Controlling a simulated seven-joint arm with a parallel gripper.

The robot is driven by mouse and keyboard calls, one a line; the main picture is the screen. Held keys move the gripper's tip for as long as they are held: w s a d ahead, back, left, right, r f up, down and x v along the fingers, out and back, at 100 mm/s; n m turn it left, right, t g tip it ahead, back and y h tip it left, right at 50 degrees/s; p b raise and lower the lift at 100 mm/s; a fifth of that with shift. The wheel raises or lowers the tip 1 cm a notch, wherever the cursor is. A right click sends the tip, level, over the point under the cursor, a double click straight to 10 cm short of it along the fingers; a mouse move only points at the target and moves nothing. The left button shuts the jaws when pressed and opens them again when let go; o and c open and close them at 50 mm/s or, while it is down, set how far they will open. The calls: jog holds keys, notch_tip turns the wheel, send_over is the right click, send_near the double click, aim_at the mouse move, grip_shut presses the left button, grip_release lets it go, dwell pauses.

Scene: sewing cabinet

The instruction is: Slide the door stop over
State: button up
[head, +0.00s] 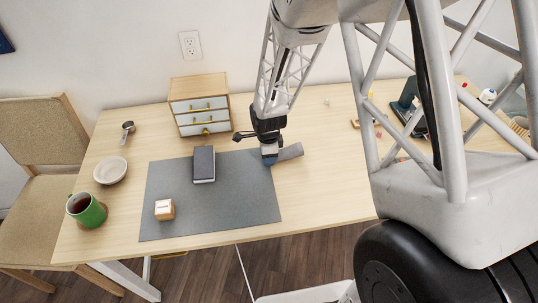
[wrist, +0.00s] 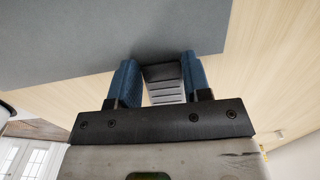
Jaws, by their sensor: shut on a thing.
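The door stop is a grey wedge (head: 291,152) lying on the wooden table at the right edge of the grey mat (head: 235,211). In the wrist view its ribbed grey body (wrist: 167,92) sits between the two blue finger pads. My gripper (head: 269,153) points down at the left end of the door stop and is shut on it. The fingers also show in the wrist view (wrist: 160,78), one on each side of it. Part of the door stop is hidden by my fingers.
A small drawer cabinet (head: 200,106) stands behind. A green mug (head: 87,210) and a white bowl (head: 110,170) are at the left.

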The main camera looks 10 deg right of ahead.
aim_at(237, 163)
jog(key=shift+w+a, duration=0.1)
jog(key=shift+a, duration=5.25)
jog(key=shift+f, duration=0.1)
jog(key=o, duration=1)
jog(key=shift+r, duration=4)
jog(key=shift+r, duration=0.1)
